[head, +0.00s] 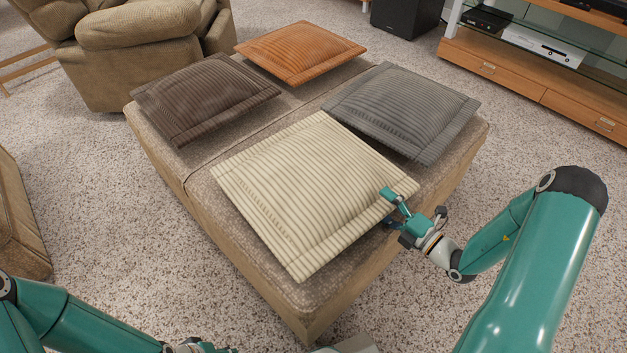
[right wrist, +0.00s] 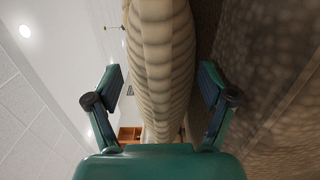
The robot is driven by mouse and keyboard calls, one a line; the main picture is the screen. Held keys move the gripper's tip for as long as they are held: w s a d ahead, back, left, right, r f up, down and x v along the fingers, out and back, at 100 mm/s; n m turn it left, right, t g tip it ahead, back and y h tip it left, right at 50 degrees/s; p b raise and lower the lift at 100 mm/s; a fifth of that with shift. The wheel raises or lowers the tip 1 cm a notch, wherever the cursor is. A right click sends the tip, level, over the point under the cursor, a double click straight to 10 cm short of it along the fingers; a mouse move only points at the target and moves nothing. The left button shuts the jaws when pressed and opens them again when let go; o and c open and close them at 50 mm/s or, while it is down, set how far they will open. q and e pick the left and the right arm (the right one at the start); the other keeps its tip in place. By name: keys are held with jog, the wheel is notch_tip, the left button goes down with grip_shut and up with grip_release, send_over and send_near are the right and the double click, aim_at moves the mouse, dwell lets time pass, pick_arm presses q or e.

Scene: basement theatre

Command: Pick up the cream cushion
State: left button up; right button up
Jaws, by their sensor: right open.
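The cream cushion (head: 305,185) is ribbed and lies flat on the near part of the beige ottoman (head: 315,318). My right gripper (head: 392,208) is at the cushion's right corner, with one finger above its edge and the other lower, partly hidden. In the right wrist view the cushion (right wrist: 160,70) stands between the two open fingers of the gripper (right wrist: 160,100), with space showing on both sides. My left gripper (head: 205,348) shows only in part at the bottom edge of the head view, away from the cushion; its fingers are not clear.
A brown cushion (head: 205,95), an orange cushion (head: 300,52) and a grey cushion (head: 400,108) lie on the ottoman behind the cream one. A brown armchair (head: 140,50) stands at the back left, a wooden media stand (head: 540,85) at the back right. Carpet surrounds the ottoman.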

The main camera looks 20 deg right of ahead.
jog(key=x, duration=0.3)
jog(key=shift+w+f+b, duration=0.1)
jog(key=shift+w+b, duration=0.05)
jog(key=shift+b, duration=0.25)
jog(key=shift+c, duration=0.2)
jog(key=c, duration=1.3)
